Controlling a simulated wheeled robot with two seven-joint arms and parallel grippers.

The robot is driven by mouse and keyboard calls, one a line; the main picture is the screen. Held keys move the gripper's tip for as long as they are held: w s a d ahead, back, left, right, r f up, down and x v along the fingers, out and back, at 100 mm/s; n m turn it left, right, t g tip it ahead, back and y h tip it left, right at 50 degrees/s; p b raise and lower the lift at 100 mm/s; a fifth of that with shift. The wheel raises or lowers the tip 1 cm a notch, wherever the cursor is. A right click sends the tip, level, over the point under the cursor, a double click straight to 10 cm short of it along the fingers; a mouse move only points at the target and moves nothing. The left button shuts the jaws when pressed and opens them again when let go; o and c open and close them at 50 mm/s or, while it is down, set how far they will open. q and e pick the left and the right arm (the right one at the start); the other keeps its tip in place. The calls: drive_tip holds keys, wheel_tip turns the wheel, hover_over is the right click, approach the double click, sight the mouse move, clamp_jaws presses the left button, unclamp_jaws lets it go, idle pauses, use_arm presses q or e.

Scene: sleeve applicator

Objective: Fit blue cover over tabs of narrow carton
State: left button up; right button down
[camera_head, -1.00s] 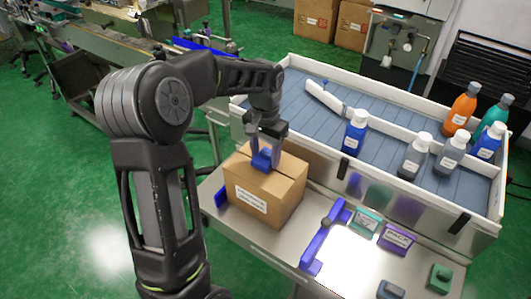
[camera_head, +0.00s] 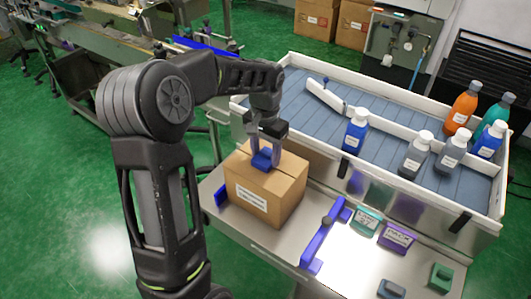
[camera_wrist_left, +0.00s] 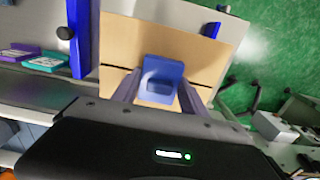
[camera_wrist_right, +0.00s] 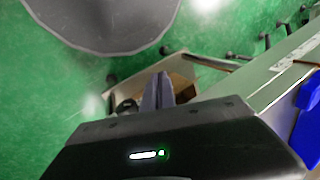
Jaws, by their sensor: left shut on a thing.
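A brown cardboard carton (camera_head: 265,195) with a white label stands on the steel table, its top flaps meeting at a seam. The small blue cover (camera_head: 262,160) sits at the carton's top, over the seam; it also shows in the left wrist view (camera_wrist_left: 163,75). My left gripper (camera_head: 267,152) points down, its fingers shut on the cover from both sides. Whether the cover's underside touches the carton is hidden. My right gripper (camera_wrist_right: 157,92) shows only in its wrist view, fingers together, empty, above the green floor.
Blue guide rails stand left (camera_head: 221,198) and right (camera_head: 326,235) of the carton. A teal block (camera_head: 366,220), a purple block (camera_head: 397,238) and other small blocks lie to the right. Behind is a white-walled conveyor (camera_head: 330,145) with several bottles.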

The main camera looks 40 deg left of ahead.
use_arm(q)
drive_tip(key=shift+f, duration=0.1)
idle(0.5)
drive_tip(key=o, duration=1.4)
drive_tip(key=shift+o, duration=0.2)
drive_tip(key=shift+r+p, duration=2.65)
drive_tip(key=shift+r, duration=0.9)
